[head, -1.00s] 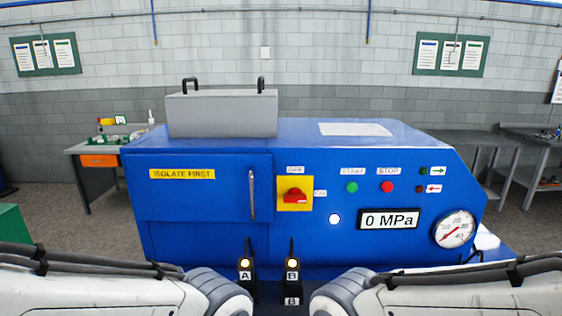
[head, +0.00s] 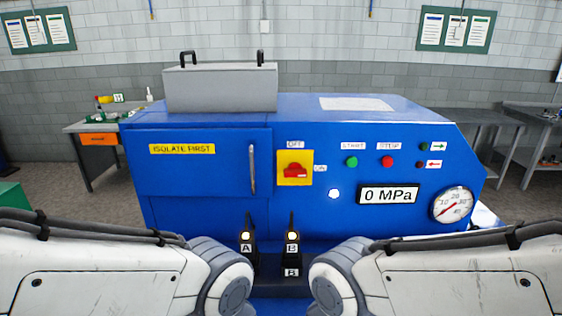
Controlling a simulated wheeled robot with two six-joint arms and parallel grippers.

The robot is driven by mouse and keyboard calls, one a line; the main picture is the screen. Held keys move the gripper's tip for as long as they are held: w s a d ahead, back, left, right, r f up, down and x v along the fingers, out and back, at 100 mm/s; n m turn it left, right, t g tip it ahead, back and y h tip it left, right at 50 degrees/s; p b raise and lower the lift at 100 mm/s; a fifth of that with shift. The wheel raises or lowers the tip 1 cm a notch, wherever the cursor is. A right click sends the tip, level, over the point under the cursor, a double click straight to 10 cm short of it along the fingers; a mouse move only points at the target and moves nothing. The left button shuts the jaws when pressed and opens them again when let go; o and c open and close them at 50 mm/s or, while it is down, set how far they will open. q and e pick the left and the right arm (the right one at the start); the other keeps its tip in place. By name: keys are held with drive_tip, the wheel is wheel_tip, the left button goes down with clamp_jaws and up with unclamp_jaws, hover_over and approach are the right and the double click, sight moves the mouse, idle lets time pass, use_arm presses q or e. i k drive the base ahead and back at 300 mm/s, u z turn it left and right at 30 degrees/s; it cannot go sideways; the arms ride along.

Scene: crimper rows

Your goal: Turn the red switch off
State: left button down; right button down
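The red switch (head: 295,170) is a rotary handle on a yellow plate (head: 284,180), on the front of the blue machine (head: 200,215). An OFF label (head: 295,144) sits above the plate and an ON label (head: 320,168) to its right. The handle looks roughly level, with its exact angle hard to read. My two arms come in from the lower left and lower right, well below and in front of the switch. Both grippers are out of frame, and nothing touches the switch.
A door handle (head: 252,169) is left of the switch. Green (head: 351,161) and red (head: 387,161) buttons and a dial gauge (head: 453,204) are to the right.

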sight(294, 170)
drive_tip(key=k, duration=1)
drive_tip(key=u, duration=1.65)
drive_tip(key=i, duration=1.1)
drive_tip(key=z, duration=1.7)
